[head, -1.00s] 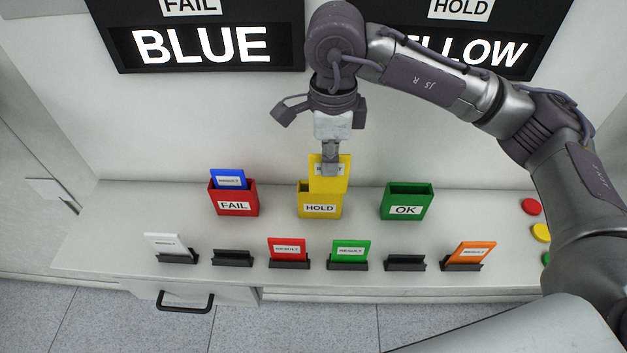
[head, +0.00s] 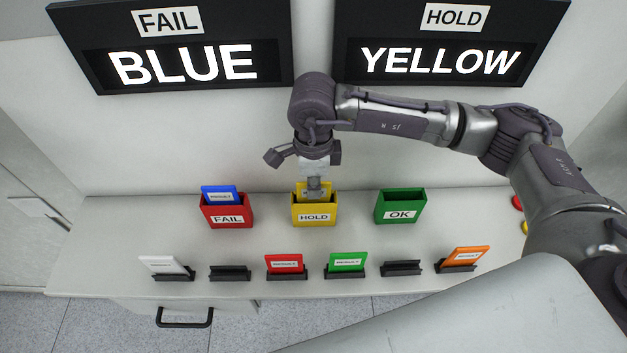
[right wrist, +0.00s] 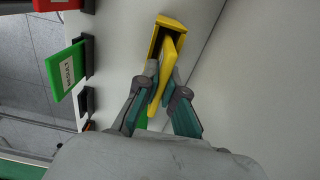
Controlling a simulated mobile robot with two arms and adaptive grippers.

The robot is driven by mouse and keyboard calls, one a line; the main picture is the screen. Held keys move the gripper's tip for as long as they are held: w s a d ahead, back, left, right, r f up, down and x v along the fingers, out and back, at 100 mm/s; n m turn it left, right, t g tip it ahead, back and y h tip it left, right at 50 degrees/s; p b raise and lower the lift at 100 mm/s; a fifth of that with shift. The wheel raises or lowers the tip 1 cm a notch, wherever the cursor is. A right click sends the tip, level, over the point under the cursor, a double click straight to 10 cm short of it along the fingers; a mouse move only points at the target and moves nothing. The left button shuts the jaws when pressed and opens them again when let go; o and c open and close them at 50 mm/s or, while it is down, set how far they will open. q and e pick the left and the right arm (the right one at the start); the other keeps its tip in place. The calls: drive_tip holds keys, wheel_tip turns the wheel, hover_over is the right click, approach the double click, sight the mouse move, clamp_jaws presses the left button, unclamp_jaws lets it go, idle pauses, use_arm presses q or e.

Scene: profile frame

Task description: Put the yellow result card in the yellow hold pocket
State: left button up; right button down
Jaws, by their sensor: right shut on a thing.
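The yellow result card (head: 301,188) stands in the yellow hold pocket (head: 314,216), its lower part hidden inside the pocket. My right gripper (head: 315,190) is shut on the card's upper part, just above the pocket's mouth. In the right wrist view the yellow card (right wrist: 168,58) sits between the two fingers (right wrist: 164,95) and reaches into the yellow pocket (right wrist: 172,22). How deep it sits is hard to tell there. My left gripper is not in view.
The red FAIL pocket (head: 228,219) with a blue card (head: 220,194) stands left, the empty green OK pocket (head: 400,212) right. In front is a row of black holders with white (head: 162,264), red (head: 287,263), green (head: 347,261) and orange (head: 470,254) cards; two holders are empty.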

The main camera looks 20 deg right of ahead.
drive_tip(key=shift+s+f, duration=0.1)
drive_tip(key=shift+f+b, duration=0.15)
drive_tip(key=shift+b, duration=0.15)
drive_tip(key=c, duration=1.3)
unclamp_jaws()
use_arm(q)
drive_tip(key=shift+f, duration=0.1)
